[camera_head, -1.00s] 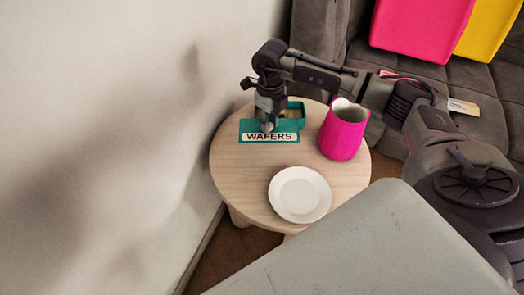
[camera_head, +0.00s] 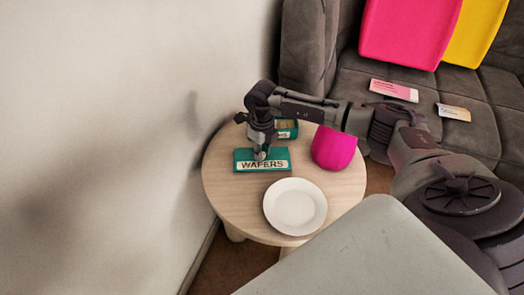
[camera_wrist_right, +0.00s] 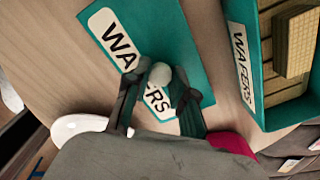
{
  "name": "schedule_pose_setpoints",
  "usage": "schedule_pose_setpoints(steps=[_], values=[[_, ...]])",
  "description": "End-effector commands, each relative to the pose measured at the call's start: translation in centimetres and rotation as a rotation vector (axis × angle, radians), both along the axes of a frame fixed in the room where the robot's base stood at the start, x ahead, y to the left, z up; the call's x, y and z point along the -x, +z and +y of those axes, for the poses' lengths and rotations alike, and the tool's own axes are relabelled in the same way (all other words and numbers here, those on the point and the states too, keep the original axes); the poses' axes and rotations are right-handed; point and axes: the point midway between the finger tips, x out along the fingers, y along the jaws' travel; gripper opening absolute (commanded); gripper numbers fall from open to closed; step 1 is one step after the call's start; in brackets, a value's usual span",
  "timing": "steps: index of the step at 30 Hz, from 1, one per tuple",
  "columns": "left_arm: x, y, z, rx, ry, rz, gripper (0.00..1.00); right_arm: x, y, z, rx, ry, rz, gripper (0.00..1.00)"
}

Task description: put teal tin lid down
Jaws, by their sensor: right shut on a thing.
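The teal tin lid (camera_head: 241,155) has a white "WAFERS" label and lies level at the left of the round table. My right gripper (camera_head: 261,153) is above it, pointing down. In the right wrist view, my right gripper (camera_wrist_right: 158,88) is shut on the lid's pale round knob (camera_wrist_right: 161,74); the lid (camera_wrist_right: 172,28) spreads out beneath. I cannot tell whether the lid touches the table or hangs just above it. The open teal tin (camera_head: 287,130) stands behind the lid, partly hidden by my arm. In the wrist view the tin (camera_wrist_right: 243,50) holds wafers. My left gripper is not in view.
The round wooden table (camera_head: 225,195) carries a white plate (camera_head: 295,207) in front of the lid and a pink pitcher (camera_head: 334,150) to the right. A wall (camera_head: 110,120) is close on the left. A grey sofa (camera_head: 310,50) stands behind. Bare tabletop lies left of the plate.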

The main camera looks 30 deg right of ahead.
Motion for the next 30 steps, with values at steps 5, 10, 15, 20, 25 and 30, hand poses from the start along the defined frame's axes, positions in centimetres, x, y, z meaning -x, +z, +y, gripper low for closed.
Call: schedule_pose_setpoints(steps=[5, 10, 15, 20, 25, 30], values=[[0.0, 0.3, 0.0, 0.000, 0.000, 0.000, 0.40, 0.0, -0.1, 0.0, 0.000, 0.000, 0.000, 0.44], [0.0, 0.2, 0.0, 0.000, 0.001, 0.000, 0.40, 0.0, -0.1, 0.0, 0.000, 0.000, 0.000, 0.49], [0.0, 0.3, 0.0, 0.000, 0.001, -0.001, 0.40, 0.0, 0.0, 0.0, 0.000, 0.000, 0.000, 0.49], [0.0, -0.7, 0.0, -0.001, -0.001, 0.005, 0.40, -0.1, 1.3, 0.0, 0.000, 0.000, -0.002, 0.49], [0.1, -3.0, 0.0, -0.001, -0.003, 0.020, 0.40, -0.1, 4.9, 0.0, 0.000, 0.000, -0.003, 0.49], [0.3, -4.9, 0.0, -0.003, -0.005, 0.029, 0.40, -0.1, 8.6, -0.1, 0.000, 0.000, -0.003, 0.49]])
